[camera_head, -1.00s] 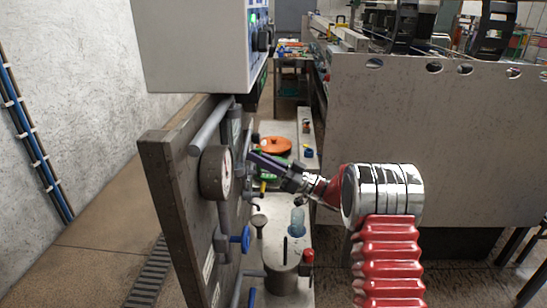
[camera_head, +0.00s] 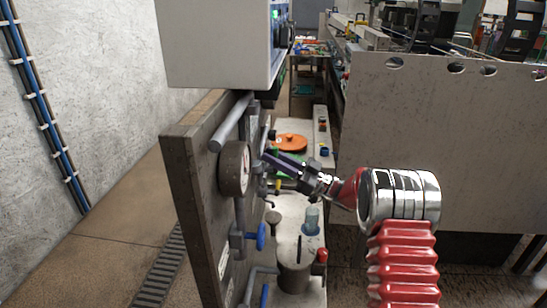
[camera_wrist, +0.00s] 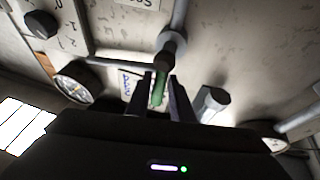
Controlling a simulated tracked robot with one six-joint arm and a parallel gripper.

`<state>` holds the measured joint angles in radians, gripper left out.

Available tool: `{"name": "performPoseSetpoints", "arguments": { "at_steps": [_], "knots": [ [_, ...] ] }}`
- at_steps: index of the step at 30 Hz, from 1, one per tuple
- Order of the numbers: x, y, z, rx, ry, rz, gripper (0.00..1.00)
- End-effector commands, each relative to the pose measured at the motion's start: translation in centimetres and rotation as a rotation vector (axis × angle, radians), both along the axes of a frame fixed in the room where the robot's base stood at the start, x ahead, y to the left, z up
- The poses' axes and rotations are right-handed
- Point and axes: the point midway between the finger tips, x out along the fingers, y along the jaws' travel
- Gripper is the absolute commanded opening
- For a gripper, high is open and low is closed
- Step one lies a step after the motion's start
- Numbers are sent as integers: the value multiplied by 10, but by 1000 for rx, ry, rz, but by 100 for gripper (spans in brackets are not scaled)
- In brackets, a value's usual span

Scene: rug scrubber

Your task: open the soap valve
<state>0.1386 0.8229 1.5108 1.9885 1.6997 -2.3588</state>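In the wrist view, a green valve handle (camera_wrist: 158,88) hangs from a pipe fitting on the wall panel. A partly cut-off label above it appears to begin "SOA", upside down. My gripper (camera_wrist: 161,88) has its two dark fingers on either side of the green handle, with narrow gaps visible, so it looks open around it. In the head view, my gripper (camera_head: 266,158) points left at the panel (camera_head: 190,200), just right of the round gauge (camera_head: 235,168). The handle cannot be told apart with certainty in that view.
A blue valve handle (camera_head: 260,237) sits lower on the panel. A grey control box (camera_head: 222,45) overhangs it. In the wrist view, a gauge (camera_wrist: 78,82), a black knob (camera_wrist: 41,24) and a grey hexagonal part (camera_wrist: 211,101) surround the handle. A large grey machine (camera_head: 440,150) stands right.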

Motion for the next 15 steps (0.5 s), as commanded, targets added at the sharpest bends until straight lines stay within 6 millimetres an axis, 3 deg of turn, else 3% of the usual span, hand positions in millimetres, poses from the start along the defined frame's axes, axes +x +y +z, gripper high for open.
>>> {"name": "performPoseSetpoints", "arguments": {
  "at_steps": [4, 15],
  "knots": [
    [0, -2, 2, 2, -3, -3, 31],
    [0, -7, 2, 4, -4, -4, 32]
  ]
}}
